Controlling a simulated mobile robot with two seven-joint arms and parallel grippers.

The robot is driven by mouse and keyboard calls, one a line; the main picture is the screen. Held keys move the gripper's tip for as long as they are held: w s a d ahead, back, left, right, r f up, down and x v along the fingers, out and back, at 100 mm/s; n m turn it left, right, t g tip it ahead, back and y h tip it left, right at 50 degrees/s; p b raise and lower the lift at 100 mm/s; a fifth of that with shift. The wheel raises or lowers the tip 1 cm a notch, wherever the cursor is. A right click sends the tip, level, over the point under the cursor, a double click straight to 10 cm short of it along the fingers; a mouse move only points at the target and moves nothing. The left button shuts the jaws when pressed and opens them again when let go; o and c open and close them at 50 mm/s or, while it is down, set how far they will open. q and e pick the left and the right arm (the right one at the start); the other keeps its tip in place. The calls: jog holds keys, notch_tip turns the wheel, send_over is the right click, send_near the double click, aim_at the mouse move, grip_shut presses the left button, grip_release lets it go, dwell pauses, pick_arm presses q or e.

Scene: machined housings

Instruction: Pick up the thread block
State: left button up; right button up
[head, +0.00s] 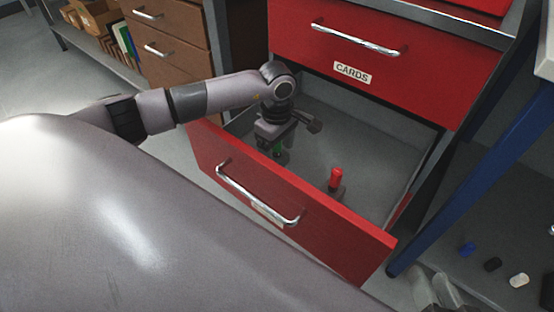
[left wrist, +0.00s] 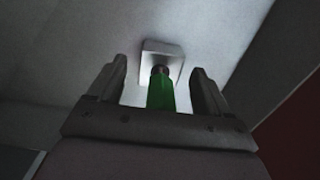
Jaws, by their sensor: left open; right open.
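My left gripper (head: 273,150) is open and reaches down into the open red drawer (head: 290,218). In the left wrist view, a green upright handle (left wrist: 161,92) with a dark tip stands between its spread fingers (left wrist: 160,75), with visible gaps on both sides. A pale square block (left wrist: 150,50) shows at the handle's far end. In the head view the green part (head: 279,147) is mostly hidden by the gripper. A red-topped piece (head: 336,178) on a grey base stands further right in the drawer. I cannot tell by label which is the thread block. My right gripper (head: 437,282) is open at the lower right.
The drawer's front with its handle (head: 258,200) and side walls surround the left gripper. A closed red drawer labelled CARDS (head: 352,73) is above. A blue post (head: 455,190) stands right. Small blue, black and white pieces (head: 518,280) lie on a dark surface there.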

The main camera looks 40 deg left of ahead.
pick_arm(q)
jog(key=shift+c, duration=0.4)
grip_shut()
jog(key=shift+r, duration=0.1)
